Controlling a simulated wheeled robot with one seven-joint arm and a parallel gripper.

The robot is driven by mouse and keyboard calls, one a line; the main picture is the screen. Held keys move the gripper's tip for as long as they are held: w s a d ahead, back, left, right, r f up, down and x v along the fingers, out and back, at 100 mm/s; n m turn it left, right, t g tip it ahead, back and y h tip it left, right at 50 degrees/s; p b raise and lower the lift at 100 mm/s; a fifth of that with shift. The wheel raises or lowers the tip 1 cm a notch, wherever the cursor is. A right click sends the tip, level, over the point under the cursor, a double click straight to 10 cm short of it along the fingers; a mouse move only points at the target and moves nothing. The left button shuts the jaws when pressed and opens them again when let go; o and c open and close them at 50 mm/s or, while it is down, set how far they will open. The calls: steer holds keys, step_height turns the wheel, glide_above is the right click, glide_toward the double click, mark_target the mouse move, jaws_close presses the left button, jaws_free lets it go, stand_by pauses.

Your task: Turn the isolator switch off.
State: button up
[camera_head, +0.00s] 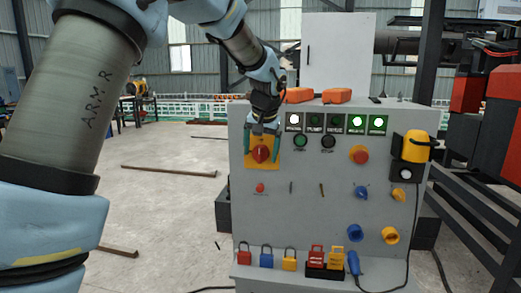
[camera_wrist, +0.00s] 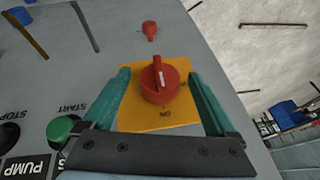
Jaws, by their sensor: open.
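The isolator switch is a red rotary knob (camera_head: 261,154) on a yellow square plate (camera_head: 248,161), at the upper left of the grey panel. In the wrist view the red knob (camera_wrist: 160,80) has a raised grip bar that runs along the picture's upright direction. The word ON shows on the yellow plate (camera_wrist: 135,117) near the knob. My gripper (camera_head: 262,150) is at the plate, and its green fingers (camera_wrist: 160,85) are open, one on each side of the knob. I see gaps between the fingers and the knob.
A green start button (camera_wrist: 62,128) sits close beside one finger. A small red knob (camera_head: 260,188) is below the plate. Orange cases (camera_head: 337,96) lie on top. Open floor (camera_head: 170,185) is to the left.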

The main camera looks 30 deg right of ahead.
steer(key=shift+c, duration=0.2)
steer(key=c, duration=1.3)
